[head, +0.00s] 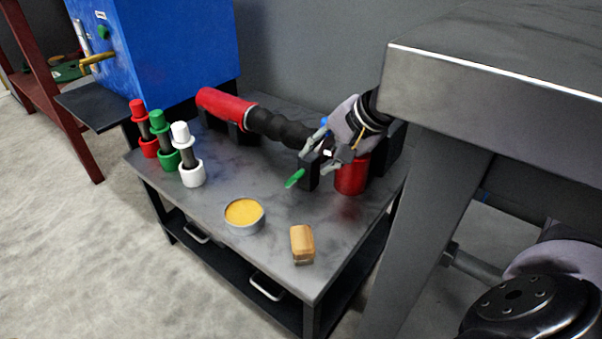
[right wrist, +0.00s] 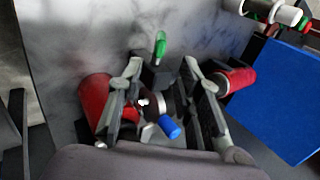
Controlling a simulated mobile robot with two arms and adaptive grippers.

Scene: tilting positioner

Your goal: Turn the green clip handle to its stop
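The green clip handle (head: 295,178) sticks out from a dark block on the tabletop, at the near side of a red and black part. It also shows in the right wrist view (right wrist: 160,44), just beyond the fingertips and roughly midway between them. My right gripper (head: 318,158) is above and beside the block, with its fingers apart. In the right wrist view the open gripper (right wrist: 162,68) has nothing pinched between its tips. A blue handle (right wrist: 170,127) lies deeper between the fingers; it shows small in the head view (head: 323,122). My left gripper is not in view.
A grey bench (head: 215,205) carries red, green and white posts (head: 187,160) at left, a tin of yellow stuff (head: 244,213) and a wooden brush-like block (head: 302,243) in front. A blue cabinet (head: 160,50) stands behind. A metal table (head: 500,75) overhangs at right.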

